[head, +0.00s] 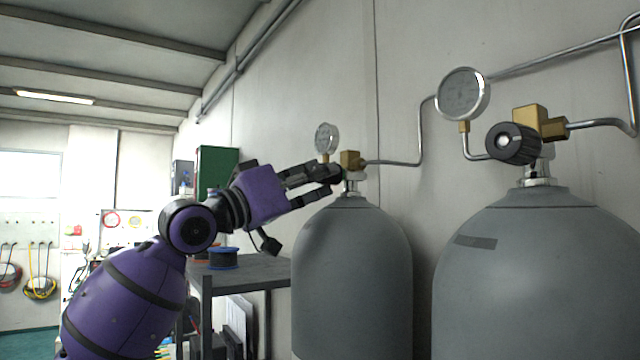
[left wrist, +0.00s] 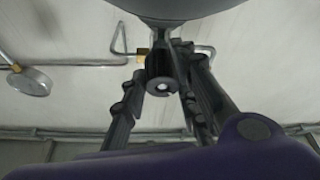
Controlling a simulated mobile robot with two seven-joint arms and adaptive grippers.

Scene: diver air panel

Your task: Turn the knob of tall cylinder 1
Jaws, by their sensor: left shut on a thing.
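Two tall grey cylinders stand by the wall, a left one (head: 352,265) and a right one (head: 535,270). I cannot tell which is cylinder 1. My left gripper (head: 334,177) is at the valve of the left cylinder, its fingers shut around the black knob there. The knob (left wrist: 160,85) shows between the fingers in the left wrist view, with a pale spot at its centre. A brass valve block (head: 351,160) sits behind it, with a round gauge (head: 326,138) above. The right cylinder's black knob (head: 512,143) is clear of any gripper. My right gripper is not in view.
Metal pipes (head: 395,162) run from the valves along the wall. A second gauge (head: 462,94) stands above the right cylinder. A green cabinet (head: 216,166) stands farther back.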

